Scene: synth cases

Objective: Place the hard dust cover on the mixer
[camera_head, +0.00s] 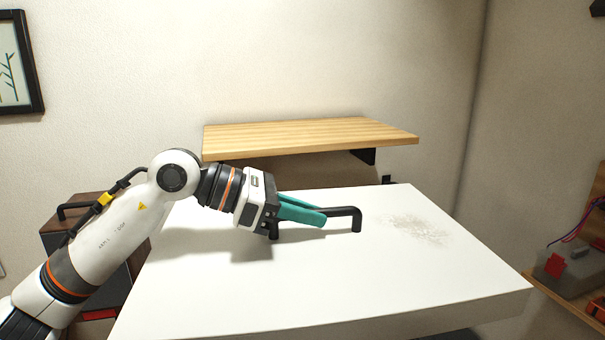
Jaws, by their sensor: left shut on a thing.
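A large white slab with a thick front edge, which looks like the hard dust cover (300,290), fills the middle of the view. A black bar handle (345,211) stands on its top, and a greyish dusty patch marks the top to the right. My left gripper (305,212) comes in from the left, its teal fingers shut around the handle, hiding part of it. I cannot tell whether the cover is resting on something or held up. I cannot make out the mixer; it may be hidden beneath the cover. My right gripper is not in view.
A wooden wall shelf (310,134), empty on top, sits behind the cover. A dark brown case (75,215) with a black handle stands at the left. At the right edge, a grey and red device (572,268) with cables sits on a wooden surface (570,302).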

